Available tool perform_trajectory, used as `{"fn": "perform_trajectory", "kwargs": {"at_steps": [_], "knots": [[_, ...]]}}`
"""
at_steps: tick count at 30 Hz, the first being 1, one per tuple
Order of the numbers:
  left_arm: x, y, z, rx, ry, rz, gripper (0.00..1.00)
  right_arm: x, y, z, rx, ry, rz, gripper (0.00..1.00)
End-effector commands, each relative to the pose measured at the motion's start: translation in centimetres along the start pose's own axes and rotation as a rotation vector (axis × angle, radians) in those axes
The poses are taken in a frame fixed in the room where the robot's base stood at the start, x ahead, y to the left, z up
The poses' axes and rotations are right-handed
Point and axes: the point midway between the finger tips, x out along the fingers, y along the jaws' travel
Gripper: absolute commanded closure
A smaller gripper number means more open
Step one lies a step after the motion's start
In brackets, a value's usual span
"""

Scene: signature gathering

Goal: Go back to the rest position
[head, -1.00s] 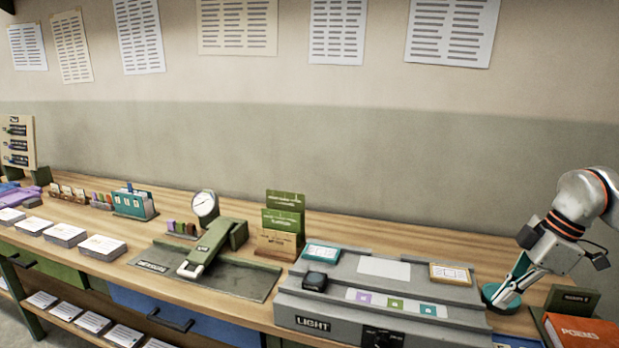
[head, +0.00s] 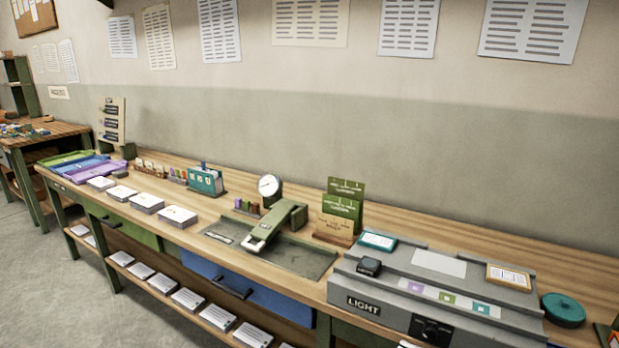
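Neither of my grippers shows in the head view now. The wooden workbench (head: 480,234) runs across the view. On its right part stands the grey light station (head: 390,282), with a small black block (head: 369,267) on its left side. A round teal lidded pot (head: 563,309) stands on the bench just right of the station, with nothing touching it from above.
A green stapler-like press (head: 275,228) sits on a dark mat (head: 305,262) beside a dial gauge (head: 270,186). Several paper stacks (head: 178,217) line the front left, near coloured trays (head: 84,172). A second table (head: 45,133) stands far left. Grey floor (head: 40,290) is open at lower left.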

Motion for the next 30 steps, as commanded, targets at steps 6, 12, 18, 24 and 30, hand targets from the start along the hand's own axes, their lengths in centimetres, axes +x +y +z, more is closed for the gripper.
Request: {"fn": "perform_trajectory", "kwargs": {"at_steps": [6,12,18,24,30], "knots": [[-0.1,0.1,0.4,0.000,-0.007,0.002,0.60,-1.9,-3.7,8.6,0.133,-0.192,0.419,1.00],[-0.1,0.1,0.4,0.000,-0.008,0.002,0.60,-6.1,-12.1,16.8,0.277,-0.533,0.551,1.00],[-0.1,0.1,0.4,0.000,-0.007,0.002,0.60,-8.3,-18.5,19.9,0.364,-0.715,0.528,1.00],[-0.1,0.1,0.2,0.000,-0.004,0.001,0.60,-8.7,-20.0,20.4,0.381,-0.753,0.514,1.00],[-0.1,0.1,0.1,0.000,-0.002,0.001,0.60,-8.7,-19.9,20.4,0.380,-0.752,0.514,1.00]]}}
